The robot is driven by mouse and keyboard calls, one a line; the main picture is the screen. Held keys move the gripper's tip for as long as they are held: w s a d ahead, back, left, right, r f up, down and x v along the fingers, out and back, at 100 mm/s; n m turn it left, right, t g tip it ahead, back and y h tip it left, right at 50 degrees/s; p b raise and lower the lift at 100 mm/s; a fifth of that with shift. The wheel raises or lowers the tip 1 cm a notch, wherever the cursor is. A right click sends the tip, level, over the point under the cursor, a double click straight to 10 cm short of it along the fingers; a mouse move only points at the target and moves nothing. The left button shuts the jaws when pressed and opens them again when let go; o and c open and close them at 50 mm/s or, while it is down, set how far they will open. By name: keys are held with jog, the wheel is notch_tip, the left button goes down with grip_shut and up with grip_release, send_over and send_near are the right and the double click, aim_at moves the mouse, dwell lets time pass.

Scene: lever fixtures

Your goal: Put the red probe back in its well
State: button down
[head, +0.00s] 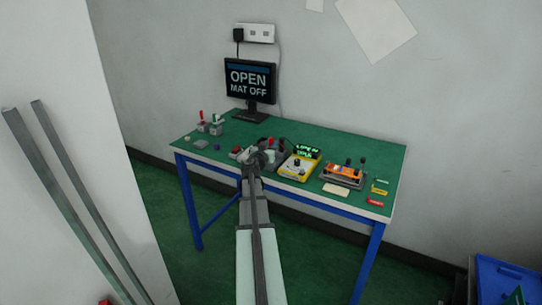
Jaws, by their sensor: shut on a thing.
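My gripper (258,157) is over the front middle of the green-topped table, seen from behind and very small. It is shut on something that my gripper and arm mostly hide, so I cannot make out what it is. A small red thing (236,150) shows just left of my gripper. A dark grey fixture (276,154) stands right beside my gripper, partly hidden by it. I cannot tell the red probe or its well for certain at this size.
A yellow unit (292,170) with a lit green display stands right of my gripper. Further right are an orange fixture (345,173) with dark levers and small coloured labels (378,190). A monitor (249,80) reads "OPEN MAT OFF".

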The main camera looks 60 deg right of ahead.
jog(key=shift+f, duration=2.1)
jog(key=shift+f, duration=0.15)
jog(key=c, duration=0.9)
grip_release()
jog(key=shift+r, duration=0.2)
jog(key=s+a, duration=0.2)
jog(key=a, duration=1)
jog(key=w+a+f+n+g+y, duration=0.25)
jog(key=a+f+n+y, duration=0.5)
jog(key=a+f, duration=2.35)
jog(key=s+a+f+n+g+y, duration=0.1)
jog(key=s+a+f+n+y, duration=0.2)
jog(key=a+f, duration=0.4)
jog(key=s+a+f+n+g+y, duration=0.1)
jog(key=s+a+f+g+y, duration=0.15)
jog(key=s+a+f, duration=0.5)
jog(key=s+a+f+n+g+y, duration=0.1)
jog(key=s+a+n+y, duration=0.1)
jog(key=s+a, duration=0.4)
jog(key=s+a+f+n+g+y, duration=0.2)
jog(key=s+a, duration=0.4)
jog(key=a, duration=0.6)
jog(key=shift+s+a+n+y, duration=0.3)
jog(key=shift+a+n+y, duration=0.1)
jog(key=shift+n, duration=0.05)
